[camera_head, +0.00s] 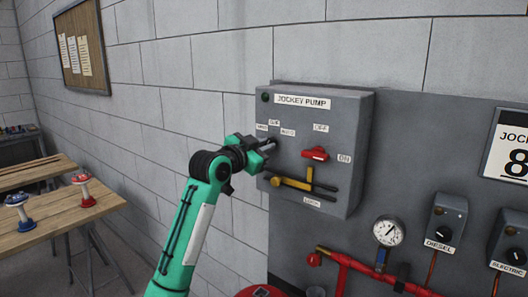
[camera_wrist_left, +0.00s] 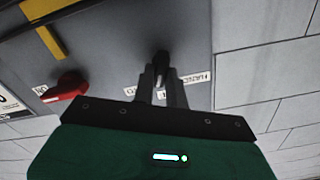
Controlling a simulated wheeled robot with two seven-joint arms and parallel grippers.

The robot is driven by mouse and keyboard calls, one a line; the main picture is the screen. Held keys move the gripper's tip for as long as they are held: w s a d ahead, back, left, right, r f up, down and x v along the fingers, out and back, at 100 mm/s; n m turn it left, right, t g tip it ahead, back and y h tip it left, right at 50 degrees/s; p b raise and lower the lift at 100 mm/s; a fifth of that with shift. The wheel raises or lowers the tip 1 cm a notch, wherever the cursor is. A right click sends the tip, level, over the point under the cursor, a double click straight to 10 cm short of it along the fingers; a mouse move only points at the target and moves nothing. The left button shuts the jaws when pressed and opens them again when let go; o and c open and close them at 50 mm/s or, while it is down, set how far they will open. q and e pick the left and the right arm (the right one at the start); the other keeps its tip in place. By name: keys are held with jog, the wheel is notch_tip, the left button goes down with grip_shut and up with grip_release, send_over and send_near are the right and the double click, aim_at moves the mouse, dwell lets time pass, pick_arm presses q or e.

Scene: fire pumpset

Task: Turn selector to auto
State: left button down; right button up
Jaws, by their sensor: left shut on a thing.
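The grey jockey pump panel (camera_head: 335,130) hangs on the wall. My left gripper (camera_head: 268,144) is at its left side, just under the small selector labels, and is shut on the selector. In the left wrist view the dark selector knob (camera_wrist_left: 161,60) sits between the two fingertips (camera_wrist_left: 160,80). A HAND label (camera_wrist_left: 196,78) shows beside the fingers there. The AUTO label (camera_head: 287,132) is right of the gripper in the head view. The selector's exact pointing direction is hidden by the gripper. My right gripper is not in view.
A red OFF/ON switch (camera_head: 316,153) is right of the gripper on the same panel. A yellow lever (camera_head: 292,184) sits close below it. A pressure gauge (camera_head: 388,231) and red pipes (camera_head: 340,259) are lower right. A wooden table (camera_head: 60,200) stands at left.

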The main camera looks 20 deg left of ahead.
pick_arm(q)
jog(key=m, duration=0.4)
jog(key=shift+f, duration=0.1)
dwell(0.4)
jog(key=c, duration=1.4)
grip_release()
jog(key=shift+c, duration=0.2)
jog(key=b+v, duration=0.5)
jog(key=v, duration=0.8)
jog(key=shift+s+b, duration=0.4)
